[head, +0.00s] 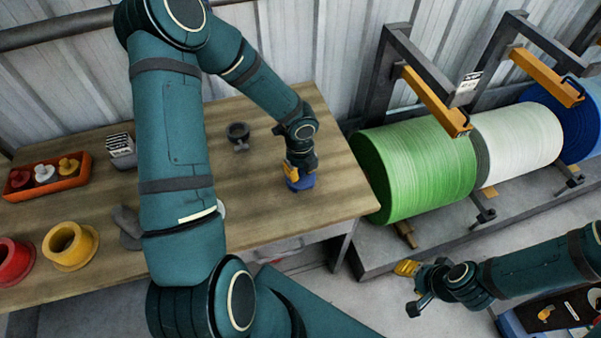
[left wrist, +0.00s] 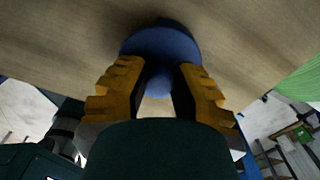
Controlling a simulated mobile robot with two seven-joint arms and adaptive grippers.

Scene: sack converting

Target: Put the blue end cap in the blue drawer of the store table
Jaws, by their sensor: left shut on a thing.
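The blue end cap (head: 301,184) is at the right part of the wooden table, a round flange with a small knob. My left gripper (head: 298,172) is shut on it from above. In the left wrist view the cap (left wrist: 162,42) shows its knob between the yellow fingers (left wrist: 158,82), with the flange close to the wood. I cannot tell whether it touches the table. My right gripper (head: 410,286) is over the floor at the lower right, its fingers apart and empty. I cannot make out a blue drawer in either view.
An orange tray (head: 48,188) of several small knobbed caps, a yellow flanged core (head: 70,246) and a red one (head: 12,262) stand on the wooden table (head: 270,222). A dark clamp-like part (head: 238,133) stands behind. Green (head: 415,170) and white (head: 518,143) rolls lie to the right.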

